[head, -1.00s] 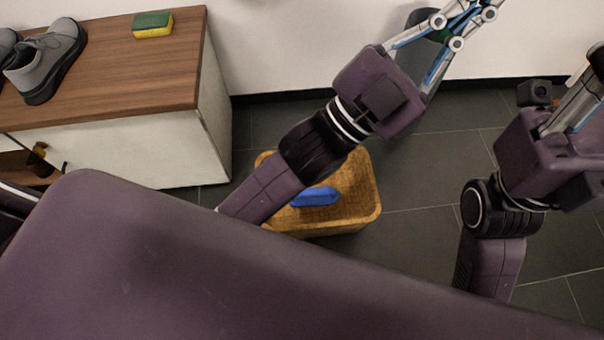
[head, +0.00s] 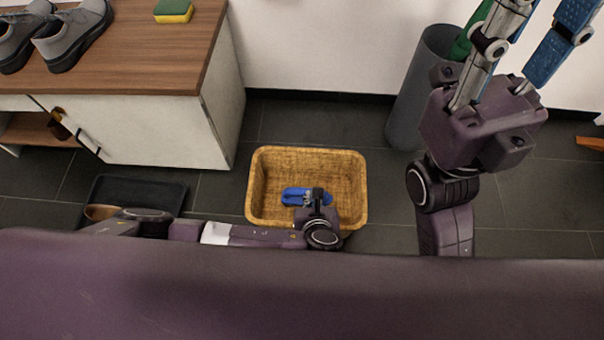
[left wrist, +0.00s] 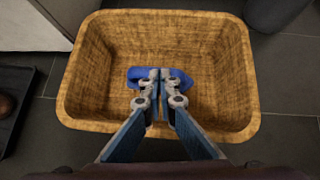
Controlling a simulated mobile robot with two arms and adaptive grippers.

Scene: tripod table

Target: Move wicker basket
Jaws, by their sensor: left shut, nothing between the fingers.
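The wicker basket (head: 259,190) stands upright on the dark tiled floor in the middle of the head view. It fills much of the left wrist view (left wrist: 85,75). A blue object (head: 292,194) lies inside it. My left gripper (left wrist: 156,74) is shut and empty, pointing down over the basket with its fingertips in front of the blue object. I cannot tell whether they touch it. In the head view the left gripper (head: 312,198) is over the basket's near side, hiding part of the near rim. My right gripper (head: 527,45) is at the upper right, fingers apart, tips cut off.
A wooden-topped cabinet (head: 130,62) with grey shoes (head: 72,35) and a sponge (head: 173,11) stands at left. A black tray (head: 160,192) lies on the floor, left of the basket. A grey bin (head: 412,95) stands by the wall. Floor right of the basket is clear.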

